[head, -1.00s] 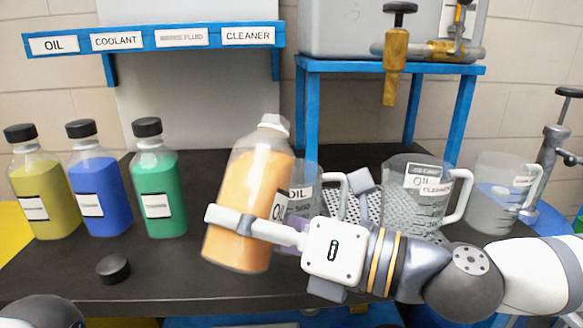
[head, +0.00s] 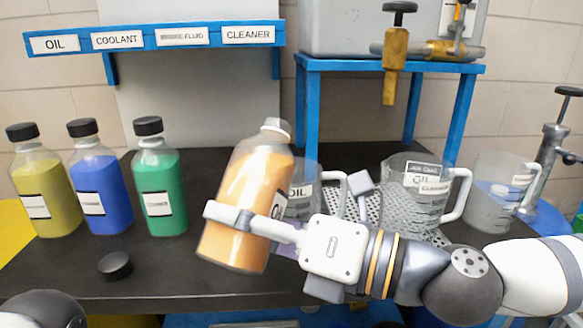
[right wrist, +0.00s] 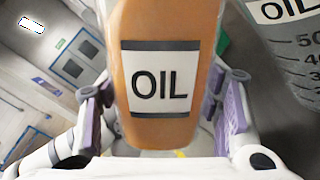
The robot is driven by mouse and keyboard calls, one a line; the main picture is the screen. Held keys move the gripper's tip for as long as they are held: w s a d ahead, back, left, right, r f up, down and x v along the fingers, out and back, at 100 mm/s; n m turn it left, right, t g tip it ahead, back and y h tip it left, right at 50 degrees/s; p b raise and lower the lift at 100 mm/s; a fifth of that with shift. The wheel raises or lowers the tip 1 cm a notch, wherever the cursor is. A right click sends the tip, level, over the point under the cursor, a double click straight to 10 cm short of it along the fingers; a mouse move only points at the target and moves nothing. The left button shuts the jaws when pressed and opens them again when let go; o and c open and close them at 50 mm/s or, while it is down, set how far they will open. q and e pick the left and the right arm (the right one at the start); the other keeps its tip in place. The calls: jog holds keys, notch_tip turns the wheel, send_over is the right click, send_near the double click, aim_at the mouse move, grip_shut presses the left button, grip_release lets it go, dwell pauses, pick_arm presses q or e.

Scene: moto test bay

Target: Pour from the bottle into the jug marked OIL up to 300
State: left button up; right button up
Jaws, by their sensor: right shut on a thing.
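The bottle (head: 245,190) holds orange liquid and has a label reading OIL, clear in the right wrist view (right wrist: 160,85). Its top shows no black cap, and it leans to the right above the table front. My right gripper (head: 245,222) is shut around its body. The jug marked OIL (head: 303,192) stands just behind and right of the bottle, partly hidden by it and my gripper. Its OIL mark and scale show in the right wrist view (right wrist: 290,40); I see no liquid in the visible part. My left gripper is out of view.
A black cap (head: 115,266) lies on the dark table. Yellow, blue and green capped bottles (head: 158,190) stand at left. A jug marked CLEANER (head: 410,200) and another jug (head: 492,215) stand at right. A blue stand (head: 390,67) rises behind.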

aim_at(235, 200)
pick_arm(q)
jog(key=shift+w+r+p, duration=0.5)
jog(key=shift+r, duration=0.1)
pick_arm(e)
jog(key=shift+s+a+r+m, duration=0.3)
jog(key=shift+s+r+m, duration=0.3)
jog(key=shift+m, duration=0.3)
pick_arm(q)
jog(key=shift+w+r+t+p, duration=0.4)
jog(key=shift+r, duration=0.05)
pick_arm(e)
jog(key=shift+s+a+r+m, duration=0.15)
jog(key=shift+s+r+m, duration=0.1)
jog(key=shift+m, duration=0.6)
jog(key=shift+s+a+r+m, duration=0.1)
jog(key=shift+s+a+m, duration=0.1)
jog(key=shift+m, duration=0.65)
dwell(0.7)
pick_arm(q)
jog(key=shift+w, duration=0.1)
pick_arm(e)
jog(key=shift+d+r, duration=0.1)
jog(key=shift+r, duration=0.15)
